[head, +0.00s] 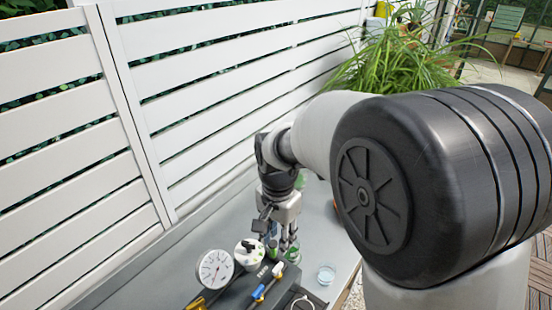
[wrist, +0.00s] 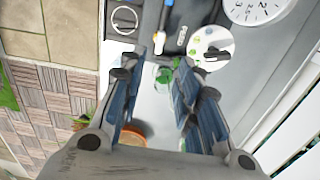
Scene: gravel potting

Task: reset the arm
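My gripper (head: 284,238) points down over the grey table (head: 205,240), beside the fence, in the head view. In the wrist view, my gripper (wrist: 155,78) has its two blue-padded fingers spread with a clear gap between them. I see nothing held in the gap. A small green object (wrist: 163,74) shows between the fingers, seemingly below them. My arm's large dark joint covers much of the right side of the head view.
A round white dial (head: 215,269), a white round piece with a black handle (head: 249,252) and a blue-handled tool (head: 265,285) lie left of and before the gripper. A clear cup (head: 326,274) stands at right. An orange-brown pot (wrist: 132,136) sits near the table edge. A slatted fence (head: 215,80) rises behind.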

